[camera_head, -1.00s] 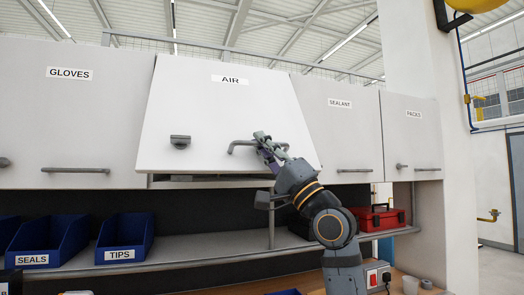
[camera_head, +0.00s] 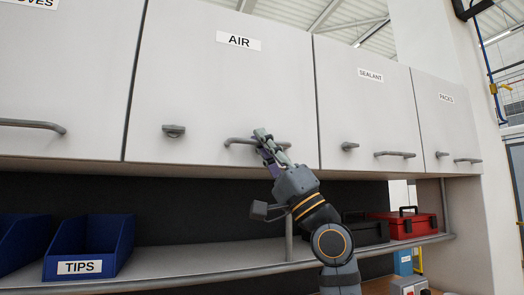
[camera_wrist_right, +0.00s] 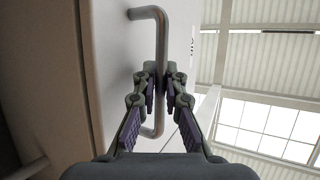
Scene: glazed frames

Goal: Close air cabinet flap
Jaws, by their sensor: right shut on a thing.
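The air cabinet flap (camera_head: 225,85), white with an AIR label, hangs down flush with the neighbouring cabinet fronts in the head view. A grey knob or latch (camera_head: 173,130) sits at its lower left. My right gripper (camera_head: 268,142) is shut on the flap's bar handle (camera_head: 238,141), near the flap's bottom edge. In the right wrist view, the fingers of my right gripper (camera_wrist_right: 160,85) close on the handle (camera_wrist_right: 148,14) from either side. My left gripper is not in view.
Cabinets marked SEALANT (camera_head: 365,110) and PACKS (camera_head: 447,130) are to the right. Below, a shelf (camera_head: 190,262) holds a blue TIPS bin (camera_head: 90,248), a red toolbox (camera_head: 408,225) and a dark case (camera_head: 365,230). A white pillar (camera_head: 440,60) stands at the right.

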